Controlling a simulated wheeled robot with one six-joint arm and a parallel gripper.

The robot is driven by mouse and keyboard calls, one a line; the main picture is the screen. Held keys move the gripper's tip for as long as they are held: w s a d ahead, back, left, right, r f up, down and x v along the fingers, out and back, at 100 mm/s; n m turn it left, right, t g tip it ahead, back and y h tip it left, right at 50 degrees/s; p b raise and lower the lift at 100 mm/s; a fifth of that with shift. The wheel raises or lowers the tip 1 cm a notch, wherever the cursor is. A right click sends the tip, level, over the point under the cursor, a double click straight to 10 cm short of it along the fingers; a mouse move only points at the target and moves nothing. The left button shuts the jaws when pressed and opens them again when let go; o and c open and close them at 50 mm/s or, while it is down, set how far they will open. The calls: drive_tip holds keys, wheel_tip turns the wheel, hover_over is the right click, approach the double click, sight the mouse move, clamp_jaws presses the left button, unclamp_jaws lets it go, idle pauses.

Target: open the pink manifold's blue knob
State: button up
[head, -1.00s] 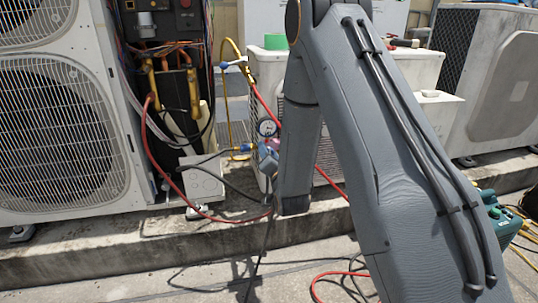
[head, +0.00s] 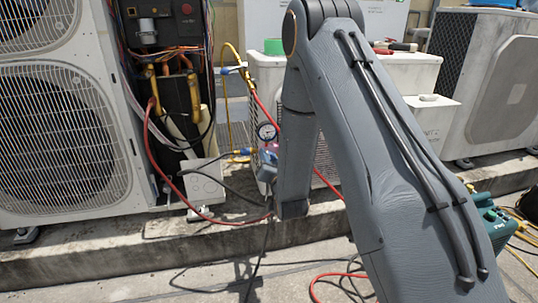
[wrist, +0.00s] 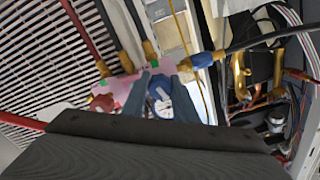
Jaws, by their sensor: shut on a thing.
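The pink manifold (wrist: 128,88) fills the middle of the wrist view, with hoses running from it. Its blue knob (wrist: 161,87) sits between the two dark fingers of my gripper (wrist: 160,100), which is shut on it. A red knob (wrist: 103,103) is left of the fingers, clear of them. In the head view the manifold (head: 268,152) shows only as a small pink patch beneath a round gauge (head: 266,131). My arm hides most of it there, and the knob's turn angle cannot be told.
The condenser unit (head: 60,130) stands at left with its wiring and copper pipes open. A white box (head: 410,75) stands behind my arm. Red hoses (head: 150,150) and dark hoses hang around the manifold. A green machine (head: 490,215) lies at right.

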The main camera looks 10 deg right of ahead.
drive_tip(key=n+p, duration=0.3)
drive_tip(key=n, duration=0.1)
drive_tip(key=shift+r+n, duration=0.1)
drive_tip(key=shift+n, duration=0.2)
drive_tip(key=n+p, duration=0.2)
drive_tip(key=n, duration=0.1)
drive_tip(key=shift+s+n, duration=0.1)
drive_tip(key=shift+n, duration=0.2)
drive_tip(key=n+p, duration=0.3)
drive_tip(key=n, duration=0.1)
drive_tip(key=shift+n, duration=0.3)
drive_tip(key=n+p, duration=0.2)
drive_tip(key=n, duration=0.1)
drive_tip(key=shift+n, duration=0.3)
drive_tip(key=n+p, duration=0.2)
drive_tip(key=n, duration=0.2)
drive_tip(key=shift+n, duration=0.3)
drive_tip(key=n+p, duration=0.1)
drive_tip(key=n, duration=0.2)
drive_tip(key=shift+n+p, duration=0.3)
drive_tip(key=shift+p, duration=0.05)
drive_tip(key=n+p, duration=0.1)
drive_tip(key=n, duration=0.2)
drive_tip(key=shift+n+p, duration=0.75)
drive_tip(key=shift+n, duration=1.25)
